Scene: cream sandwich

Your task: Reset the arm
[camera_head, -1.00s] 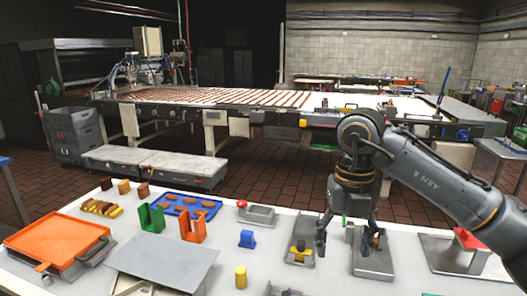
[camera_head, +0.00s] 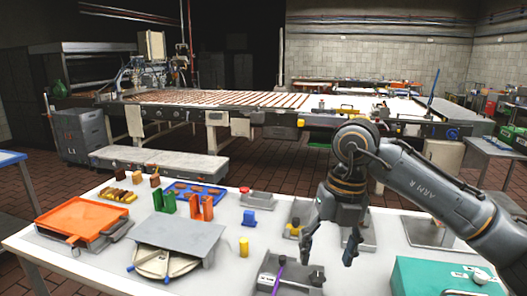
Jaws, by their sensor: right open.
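My right gripper (camera_head: 329,248) comes in from the right on a grey arm and points down over the white table (camera_head: 225,268). Its two fingers are spread apart with nothing between them. Its left fingertip is in front of a grey tray (camera_head: 296,272) that has a purple stick (camera_head: 279,275) on it; I cannot tell whether they touch. Other grey fixtures, one with a yellow-and-black piece (camera_head: 294,227), stand behind the gripper. My left gripper is not in view.
An orange tray (camera_head: 85,217) and a grey plate (camera_head: 178,234) lie at the left. Green (camera_head: 164,199) and orange holders, a blue block (camera_head: 249,218) and a yellow cylinder (camera_head: 244,246) stand mid-table. A teal box (camera_head: 445,277) is at the front right. A conveyor line stands behind.

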